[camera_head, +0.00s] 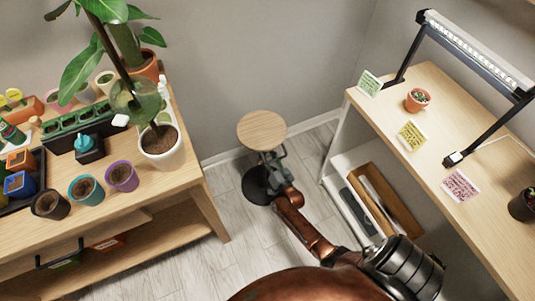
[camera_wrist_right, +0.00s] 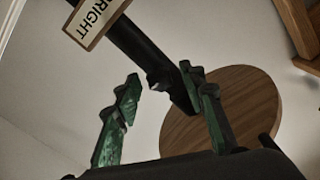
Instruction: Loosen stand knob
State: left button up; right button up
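The stand has a round wooden top (camera_head: 261,130) and a dark round base (camera_head: 257,186) on the floor between two tables. My right gripper (camera_head: 271,162) is at the stand's post, just below the top, and hides part of it. In the right wrist view its two green fingers (camera_wrist_right: 158,84) are apart. The black post (camera_wrist_right: 135,45) runs down between them, and a small dark part (camera_wrist_right: 160,78), possibly the knob, shows near the fingertips. I cannot tell whether a finger touches it. The stand's top also shows in the right wrist view (camera_wrist_right: 245,115). My left gripper is out of view.
A left table (camera_head: 150,200) holds several pots, a tall plant and a seed tray. A right table (camera_head: 440,85) holds a grow lamp (camera_head: 475,45), cards and small plants, with a shelf below. A "BRIGHT" label (camera_wrist_right: 95,20) hangs near the post. Floor around the stand is clear.

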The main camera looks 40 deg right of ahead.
jog(key=v, duration=1.2)
jog(key=shift+f, duration=0.1)
dwell(0.4)
